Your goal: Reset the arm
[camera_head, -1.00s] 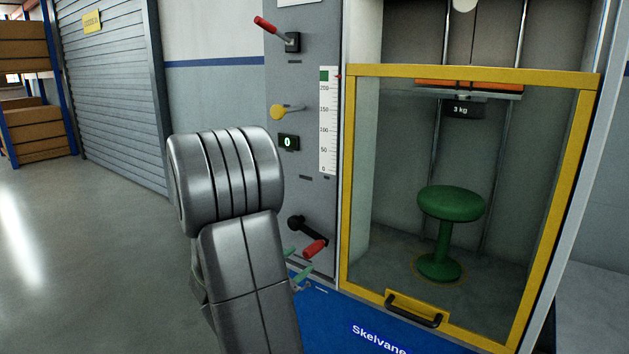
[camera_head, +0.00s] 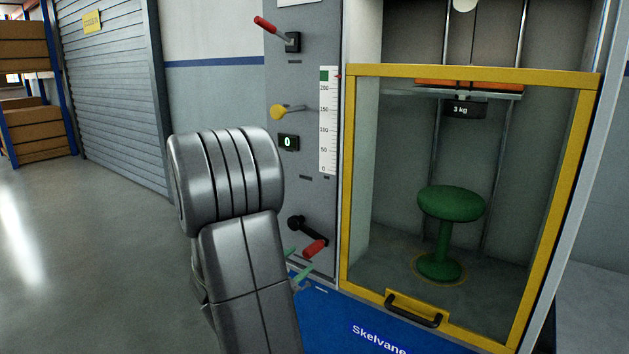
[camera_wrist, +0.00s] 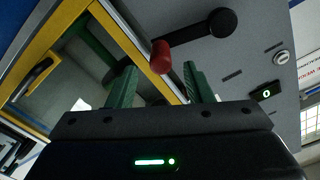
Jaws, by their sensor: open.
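My gripper (camera_wrist: 158,88) is open in the wrist view, its two green fingers apart with nothing between them. In the head view my arm stands left of centre and hides most of the gripper; only green fingertips (camera_head: 297,265) show beside it. A black crank with a red handle (camera_head: 314,249) is just beyond the fingertips on the grey panel. The red handle (camera_wrist: 161,57) also shows ahead of the fingers in the wrist view, apart from them as far as I can tell.
The grey panel carries a red-tipped lever (camera_head: 277,30), a yellow-knobbed lever (camera_head: 280,112), a display (camera_head: 288,142) reading 0 and a scale (camera_head: 327,120). A yellow-framed door (camera_head: 349,180) is shut before a green stool (camera_head: 450,205) and a 3 kg weight (camera_head: 463,109). Floor at left is clear.

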